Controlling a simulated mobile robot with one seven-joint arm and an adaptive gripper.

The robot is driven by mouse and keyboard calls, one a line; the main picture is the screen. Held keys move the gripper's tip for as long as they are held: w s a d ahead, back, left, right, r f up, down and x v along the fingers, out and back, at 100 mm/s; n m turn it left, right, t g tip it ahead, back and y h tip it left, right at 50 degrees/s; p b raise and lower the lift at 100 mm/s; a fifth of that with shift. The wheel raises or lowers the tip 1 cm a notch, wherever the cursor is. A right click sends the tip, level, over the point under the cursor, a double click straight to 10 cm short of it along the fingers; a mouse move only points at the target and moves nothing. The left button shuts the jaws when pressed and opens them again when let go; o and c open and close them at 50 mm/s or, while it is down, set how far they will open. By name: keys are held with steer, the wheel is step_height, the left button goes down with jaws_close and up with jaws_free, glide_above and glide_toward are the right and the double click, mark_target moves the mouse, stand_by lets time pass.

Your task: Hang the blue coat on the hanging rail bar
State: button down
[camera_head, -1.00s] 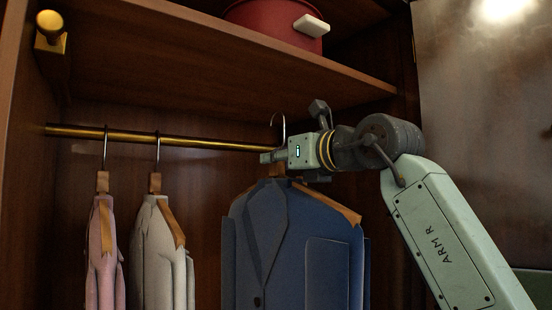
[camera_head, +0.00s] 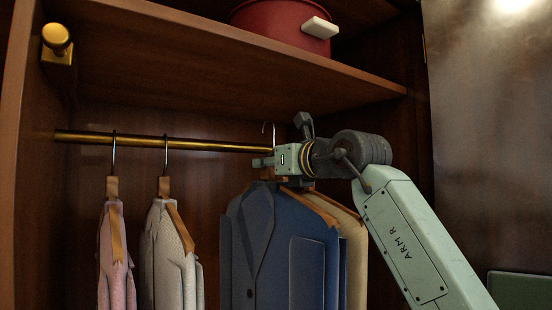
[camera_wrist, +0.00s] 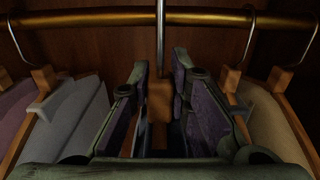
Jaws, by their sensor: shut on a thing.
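The blue coat (camera_head: 265,250) hangs from a wooden hanger (camera_head: 318,208) inside the armoire. My gripper (camera_head: 262,162) is shut on the hanger's wooden neck, which shows between the fingers (camera_wrist: 158,100) in the wrist view. The hanger's metal hook (camera_head: 268,129) rises at the level of the brass hanging rail bar (camera_head: 190,143). In the wrist view the hook stem (camera_wrist: 160,35) stands upright across the bar (camera_wrist: 205,18). Its top is out of that frame, so I cannot tell whether it rests on the bar.
A pink garment (camera_head: 115,250) and a light grey one (camera_head: 168,250) hang at the left. A beige garment (camera_head: 353,245) hangs right behind the blue coat; its hook shows in the wrist view (camera_wrist: 305,45). A shelf (camera_head: 230,75) with a red pot (camera_head: 280,25) lies above the bar.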

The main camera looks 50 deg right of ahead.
mark_target(271, 177)
steer(key=p+x, duration=0.1)
steer(key=x, duration=0.4)
steer(key=p+x, duration=0.2)
steer(key=x, duration=0.2)
steer(key=shift+w+r, duration=0.2)
steer(key=shift+w, duration=0.2)
steer(key=shift+f+b, duration=1.15)
steer(key=shift+f, duration=0.45)
steer(key=c, duration=1.7)
jaws_free()
steer(key=shift+o, duration=1.4)
steer(key=shift+f, duration=0.25)
steer(key=v, duration=1.2)
steer(key=shift+s, duration=0.1)
